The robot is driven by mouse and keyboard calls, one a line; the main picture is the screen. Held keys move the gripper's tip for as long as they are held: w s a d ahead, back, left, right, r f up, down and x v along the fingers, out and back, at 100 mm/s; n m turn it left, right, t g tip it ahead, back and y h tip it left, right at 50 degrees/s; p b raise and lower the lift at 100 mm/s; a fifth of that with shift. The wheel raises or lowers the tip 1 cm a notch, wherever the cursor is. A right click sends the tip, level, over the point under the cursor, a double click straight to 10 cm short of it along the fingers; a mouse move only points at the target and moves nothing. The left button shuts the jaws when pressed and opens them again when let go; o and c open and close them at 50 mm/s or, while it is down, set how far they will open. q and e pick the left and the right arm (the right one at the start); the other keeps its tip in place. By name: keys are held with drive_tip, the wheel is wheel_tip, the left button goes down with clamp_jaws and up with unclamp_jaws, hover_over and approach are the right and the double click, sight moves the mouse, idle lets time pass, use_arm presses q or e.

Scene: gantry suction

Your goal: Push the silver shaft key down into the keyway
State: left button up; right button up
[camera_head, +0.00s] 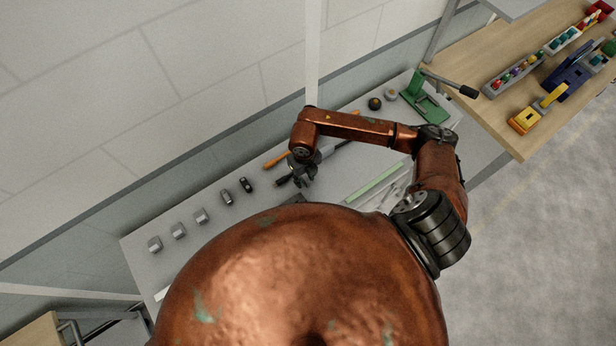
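My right gripper (301,178) hangs from my copper arm over the middle of the grey bench (225,168), with its fingers down close to the bench top. The fingers are small and dark here, and I cannot tell whether they are open or shut, or whether they hold anything. I cannot make out the silver shaft key or the keyway; the gripper, the arm and my own body cover part of the bench. My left gripper is not in view.
Several small grey blocks (178,231) line the bench at left, with a black piece (246,185) beside them. An orange-handled tool (276,160) lies behind the gripper. A green press-like device (425,100) stands at right. A wooden table (465,60) holds colourful items.

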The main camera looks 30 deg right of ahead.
clamp_jaws()
idle(0.3)
drive_tip(key=shift+r, duration=0.1)
idle(0.4)
